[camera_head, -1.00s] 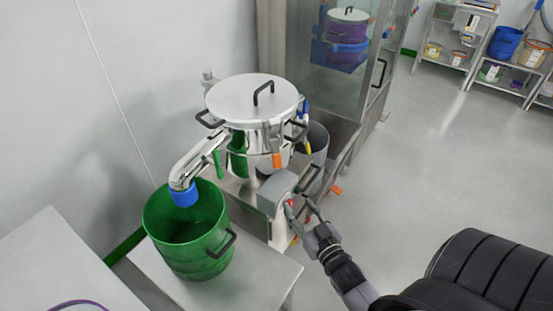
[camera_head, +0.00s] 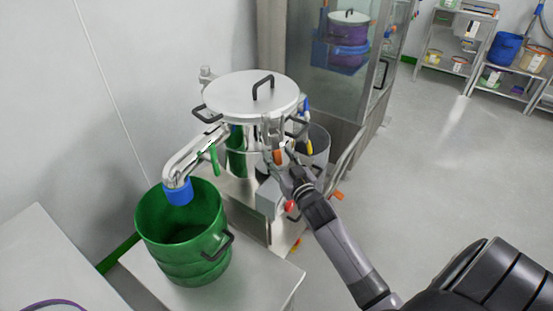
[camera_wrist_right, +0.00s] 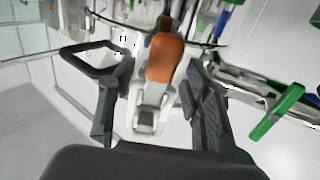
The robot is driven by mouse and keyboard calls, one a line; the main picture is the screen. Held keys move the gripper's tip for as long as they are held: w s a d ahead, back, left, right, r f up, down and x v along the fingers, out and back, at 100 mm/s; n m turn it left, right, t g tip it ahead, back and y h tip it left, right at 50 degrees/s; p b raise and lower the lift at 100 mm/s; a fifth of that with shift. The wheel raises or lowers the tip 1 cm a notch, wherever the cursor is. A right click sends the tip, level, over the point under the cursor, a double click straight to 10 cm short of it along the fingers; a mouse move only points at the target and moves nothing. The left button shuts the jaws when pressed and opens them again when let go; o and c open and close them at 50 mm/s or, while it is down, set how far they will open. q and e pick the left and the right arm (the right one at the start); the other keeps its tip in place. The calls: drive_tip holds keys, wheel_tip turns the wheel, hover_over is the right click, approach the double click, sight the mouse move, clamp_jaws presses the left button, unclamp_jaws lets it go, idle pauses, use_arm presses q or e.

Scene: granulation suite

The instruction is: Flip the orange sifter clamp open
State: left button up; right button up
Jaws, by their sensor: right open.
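The orange sifter clamp (camera_head: 278,156) hangs on the front of the steel sifter (camera_head: 252,98). In the right wrist view the orange clamp tab (camera_wrist_right: 165,58) shows large, with a metal latch below it. My right gripper (camera_head: 279,152) is at the clamp in the head view and partly covers it. In the wrist view its two fingers (camera_wrist_right: 155,105) stand apart, one on each side of the clamp; I cannot tell whether either touches it. My left gripper is not in view.
A green bucket (camera_head: 151,222) stands on a low table under the sifter's spout with a blue end (camera_head: 178,191). A grey bin (camera_head: 319,150) is close behind my right gripper. Open floor (camera_head: 420,170) lies to the right.

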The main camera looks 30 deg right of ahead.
drive_tip(key=shift+w+d+b, duration=0.2)
drive_tip(key=shift+w+b, duration=0.1)
drive_tip(key=shift+w, duration=0.75)
drive_tip(key=shift+c, duration=0.5)
clamp_jaws()
